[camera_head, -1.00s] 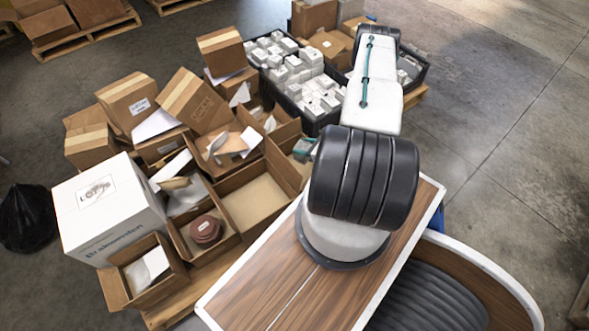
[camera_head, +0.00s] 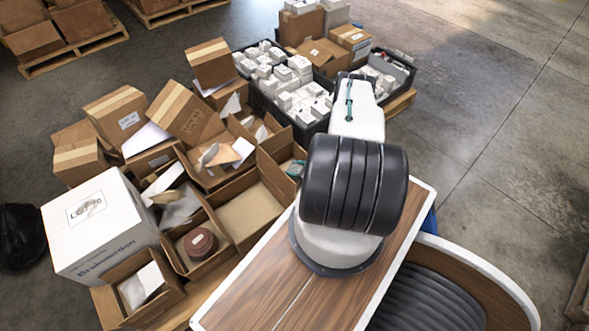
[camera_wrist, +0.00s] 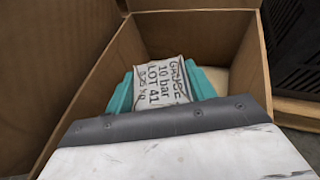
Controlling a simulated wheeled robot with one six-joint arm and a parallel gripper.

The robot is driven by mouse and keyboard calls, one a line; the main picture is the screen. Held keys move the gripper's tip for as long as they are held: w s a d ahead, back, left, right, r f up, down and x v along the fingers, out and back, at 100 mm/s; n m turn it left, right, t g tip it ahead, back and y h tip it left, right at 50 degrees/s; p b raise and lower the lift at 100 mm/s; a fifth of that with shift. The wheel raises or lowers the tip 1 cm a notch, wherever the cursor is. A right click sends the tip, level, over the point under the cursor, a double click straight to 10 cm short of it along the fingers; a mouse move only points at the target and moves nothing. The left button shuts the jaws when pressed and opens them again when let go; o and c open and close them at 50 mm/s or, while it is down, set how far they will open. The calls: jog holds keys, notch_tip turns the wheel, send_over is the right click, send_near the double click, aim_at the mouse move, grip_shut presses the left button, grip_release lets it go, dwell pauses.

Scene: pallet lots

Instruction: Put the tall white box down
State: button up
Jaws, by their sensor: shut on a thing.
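My gripper (camera_wrist: 160,86) is teal and shut on a white box (camera_wrist: 163,83) labelled "GAUGE 10 bar LOT 41". The jaws grip it from two sides. Its labelled top faces my wrist camera; its lower part is hidden. The box is inside an open cardboard carton (camera_wrist: 82,97), between its walls, over a pale floor. I cannot tell whether it touches the floor. In the head view a bit of teal gripper (camera_head: 297,168) shows beside my arm, at the carton's far right end; the white box is hidden there.
Several open cartons crowd the pallet, one with brown discs (camera_head: 201,242). A large white carton (camera_head: 98,230) stands at left. Black crates of white boxes (camera_head: 290,80) lie behind. A dark crate (camera_wrist: 298,45) adjoins the carton at right. Open floor (camera_head: 510,130) lies right.

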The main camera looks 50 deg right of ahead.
jog(key=shift+f, duration=0.2)
jog(key=shift+f, duration=0.4)
jog(key=o, duration=1.2)
